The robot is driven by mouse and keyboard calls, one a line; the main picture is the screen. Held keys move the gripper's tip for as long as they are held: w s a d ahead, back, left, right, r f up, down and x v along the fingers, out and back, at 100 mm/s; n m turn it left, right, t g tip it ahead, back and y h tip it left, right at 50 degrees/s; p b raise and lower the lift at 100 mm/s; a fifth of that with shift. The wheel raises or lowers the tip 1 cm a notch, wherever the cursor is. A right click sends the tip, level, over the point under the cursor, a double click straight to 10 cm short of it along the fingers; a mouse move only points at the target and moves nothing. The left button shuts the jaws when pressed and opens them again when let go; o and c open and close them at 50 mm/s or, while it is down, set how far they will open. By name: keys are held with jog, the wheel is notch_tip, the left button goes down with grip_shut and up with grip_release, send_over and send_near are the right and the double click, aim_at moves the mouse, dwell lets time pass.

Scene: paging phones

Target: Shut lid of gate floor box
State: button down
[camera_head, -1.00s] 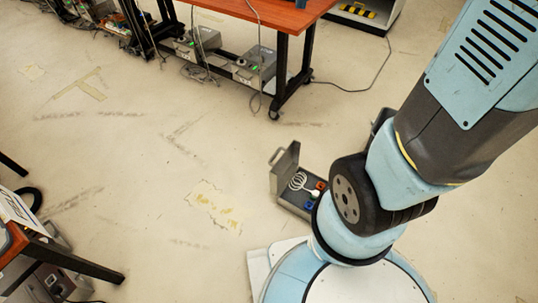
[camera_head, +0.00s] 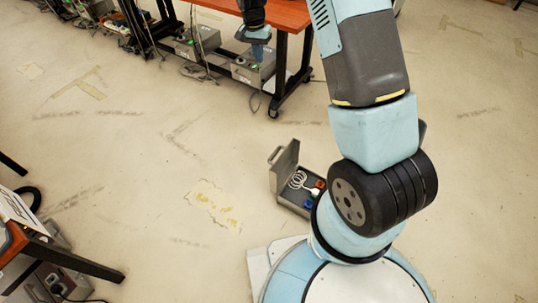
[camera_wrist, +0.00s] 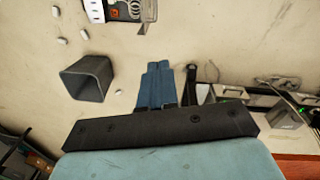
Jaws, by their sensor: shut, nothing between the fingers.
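A grey floor box (camera_head: 296,200) stands on the floor beside my base, partly hidden by my arm. Its lid (camera_head: 285,165) is raised, standing open on the left side. Inside show a coiled white cord and small blue and orange parts. In the wrist view, part of the box (camera_wrist: 127,12) shows at the top edge, cut off by the frame. My gripper (camera_head: 258,60) is in the air near the desk in the head view, well away from the box. In the wrist view its blue fingers (camera_wrist: 158,68) are together and empty.
An orange-topped desk (camera_head: 285,14) on wheeled dark legs stands at the back, with grey boxes (camera_head: 252,72) and cables under it. A dark square bin (camera_wrist: 88,78) and small white scraps are in the wrist view. The floor at centre left is clear.

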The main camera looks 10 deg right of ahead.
jog(key=w+a+f+m+g+h, duration=0.1)
jog(key=a+f, duration=0.1)
jog(key=f, duration=0.9)
jog(key=w+a+f+g, duration=0.1)
jog(key=f, duration=1)
jog(key=m+h, duration=0.1)
jog(key=m, duration=0.1)
send_near(270, 159)
notch_tip(270, 159, down, 5)
jog(key=s+a, duration=0.1)
jog(key=s, duration=0.1)
jog(key=shift+g, duration=0.4)
jog(key=shift+s+d+r, duration=0.2)
jog(key=shift+s+d, duration=1.1)
jog(key=shift+s, duration=0.3)
jog(key=shift+s, duration=0.15)
